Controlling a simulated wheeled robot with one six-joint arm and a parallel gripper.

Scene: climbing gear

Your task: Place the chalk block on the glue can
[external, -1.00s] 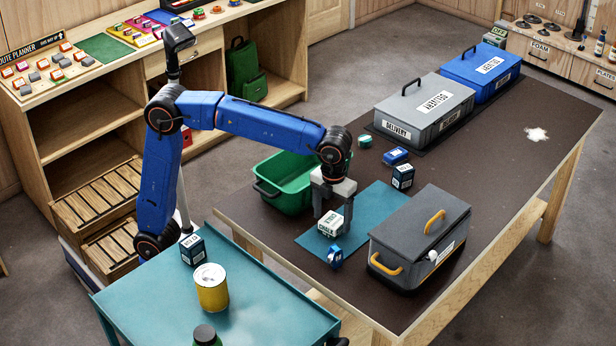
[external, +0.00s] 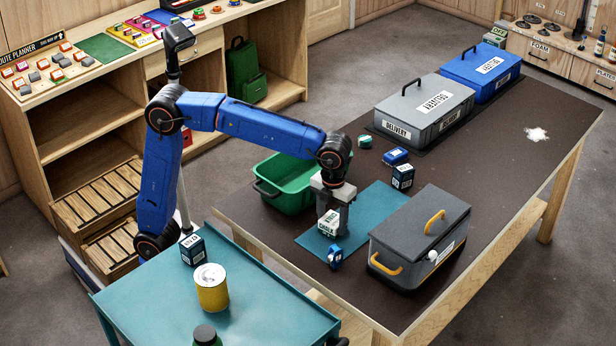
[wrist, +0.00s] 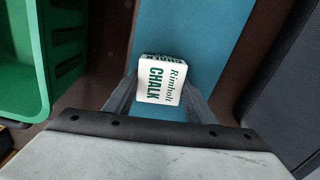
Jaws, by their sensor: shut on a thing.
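The chalk block (external: 329,223) is a white cube with green lettering. My gripper (external: 331,215) is shut on it above the teal mat, with one finger on each side. In the wrist view the chalk block (wrist: 162,80) sits between the fingertips of my gripper (wrist: 160,92), its lettered face toward the camera. Whether it touches the mat is hard to tell. A yellow can with a white top (external: 211,288), likely the glue can, stands upright on the teal cart at the lower left, apart from my gripper. Its label is not readable.
A green bin (external: 285,182) is left of my gripper, and a grey case with yellow handles (external: 420,238) is to the right. A small blue item (external: 335,257) lies close in front. On the teal cart (external: 265,310), a dark box (external: 192,250) and a dark-capped jar (external: 206,336) flank the can.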

